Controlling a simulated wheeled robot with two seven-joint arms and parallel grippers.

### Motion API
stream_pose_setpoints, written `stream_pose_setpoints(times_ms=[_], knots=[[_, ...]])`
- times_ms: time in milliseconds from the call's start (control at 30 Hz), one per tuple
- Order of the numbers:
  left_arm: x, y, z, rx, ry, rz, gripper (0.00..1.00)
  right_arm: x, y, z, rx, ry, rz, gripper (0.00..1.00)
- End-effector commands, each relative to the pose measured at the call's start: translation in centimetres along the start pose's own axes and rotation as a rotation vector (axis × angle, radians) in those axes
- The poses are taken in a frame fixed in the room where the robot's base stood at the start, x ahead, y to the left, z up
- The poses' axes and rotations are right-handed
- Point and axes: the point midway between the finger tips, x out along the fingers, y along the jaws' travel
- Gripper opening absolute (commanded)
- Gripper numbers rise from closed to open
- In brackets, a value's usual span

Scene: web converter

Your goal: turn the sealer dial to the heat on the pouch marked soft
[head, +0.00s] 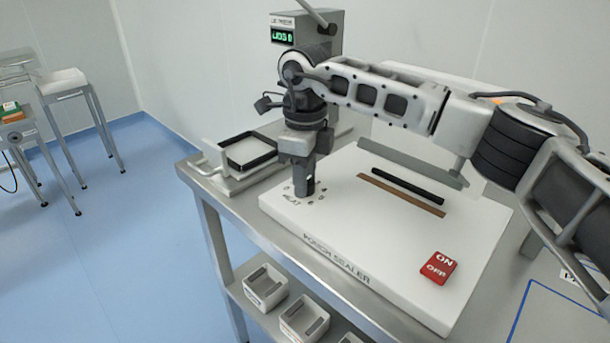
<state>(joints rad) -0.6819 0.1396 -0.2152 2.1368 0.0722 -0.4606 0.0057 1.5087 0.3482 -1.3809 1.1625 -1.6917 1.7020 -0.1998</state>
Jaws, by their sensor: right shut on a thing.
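The pouch sealer (311,241) is a white slab on the steel table, with its name printed along the front edge. My right gripper (304,186) points straight down over the sealer's left corner and is shut on the dial, which the fingers hide almost wholly. Small dark marks (321,201) ring the spot, too small to read. A red ON/OFF switch (439,267) sits at the sealer's front right. The sealing bar (410,165) stands raised over a brown strip and a black strip. No pouch marked soft can be made out. My left gripper is not in view.
A machine with a green display (283,37) stands behind my right wrist. A plate with a black frame (248,151) lies left of the sealer. White bins (265,288) sit on the lower shelf. Side tables (62,87) stand far left, with open blue floor between.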

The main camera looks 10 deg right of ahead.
Motion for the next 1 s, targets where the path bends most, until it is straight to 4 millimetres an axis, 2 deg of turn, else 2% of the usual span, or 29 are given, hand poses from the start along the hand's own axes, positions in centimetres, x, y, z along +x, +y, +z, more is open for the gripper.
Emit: stream_pose_setpoints(times_ms=[600,1000], knots=[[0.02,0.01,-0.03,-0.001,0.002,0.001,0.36,-0.19,-0.11,-0.02,0.570,-0.002,-0.003,0.09],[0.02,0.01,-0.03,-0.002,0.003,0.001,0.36,-0.21,-0.11,-0.02,0.799,-0.003,-0.003,0.09]])
